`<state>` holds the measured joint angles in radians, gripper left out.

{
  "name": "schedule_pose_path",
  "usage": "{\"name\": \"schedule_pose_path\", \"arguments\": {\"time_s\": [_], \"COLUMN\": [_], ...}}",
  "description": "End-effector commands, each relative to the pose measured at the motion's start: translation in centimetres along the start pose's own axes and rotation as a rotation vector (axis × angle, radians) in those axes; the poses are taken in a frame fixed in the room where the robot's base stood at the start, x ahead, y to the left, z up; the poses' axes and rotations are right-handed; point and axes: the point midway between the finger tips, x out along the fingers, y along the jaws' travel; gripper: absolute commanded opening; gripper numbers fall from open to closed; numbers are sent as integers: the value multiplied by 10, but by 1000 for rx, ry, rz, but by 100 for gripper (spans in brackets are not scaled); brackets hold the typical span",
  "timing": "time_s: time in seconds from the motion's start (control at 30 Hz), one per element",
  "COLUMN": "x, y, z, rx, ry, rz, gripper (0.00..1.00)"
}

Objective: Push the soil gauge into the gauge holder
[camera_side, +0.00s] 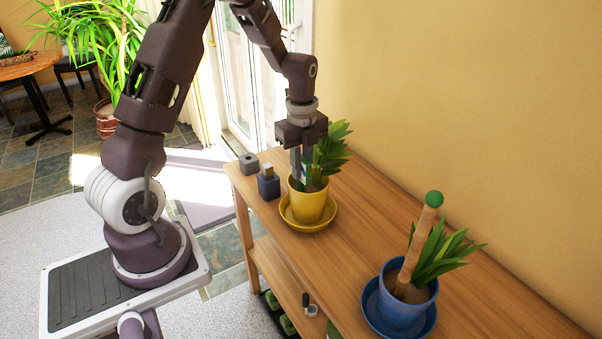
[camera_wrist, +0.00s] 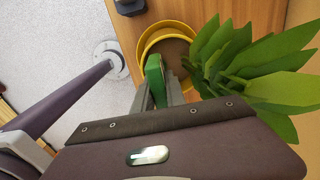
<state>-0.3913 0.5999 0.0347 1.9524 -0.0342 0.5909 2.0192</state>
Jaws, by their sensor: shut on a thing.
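My gripper (camera_side: 302,178) points down over the yellow pot (camera_side: 308,208), its fingertips close to the soil and beside the plant's leaves. In the wrist view the gripper (camera_wrist: 160,90) is shut on a green, rounded-top piece, which looks like the soil gauge (camera_wrist: 155,70). Its lower end is hidden, so I cannot tell whether it touches the soil. A small grey block with a dark opening on top, seemingly the gauge holder (camera_side: 249,164), stands at the shelf's far left end, apart from my gripper.
A dark blue block with a tan top (camera_side: 268,184) stands between the grey block and the yellow pot. Leaves (camera_side: 331,148) crowd the gripper's right side. A blue pot (camera_side: 401,304) with a tall green-topped pole (camera_side: 416,240) stands nearer. Wood between the pots is clear.

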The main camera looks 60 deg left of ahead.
Motion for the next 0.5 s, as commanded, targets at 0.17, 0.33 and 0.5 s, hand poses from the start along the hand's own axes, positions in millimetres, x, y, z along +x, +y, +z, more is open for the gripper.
{"name": "schedule_pose_path", "arguments": {"time_s": [0.17, 0.33, 0.5], "x": [-4, -15, -26], "y": [0, 0, 0], "z": [0, 0, 0], "rx": [0, 0, 0], "ry": [0, 0, -1], "rz": [-1, -1, -2], "gripper": [0, 0, 0]}}
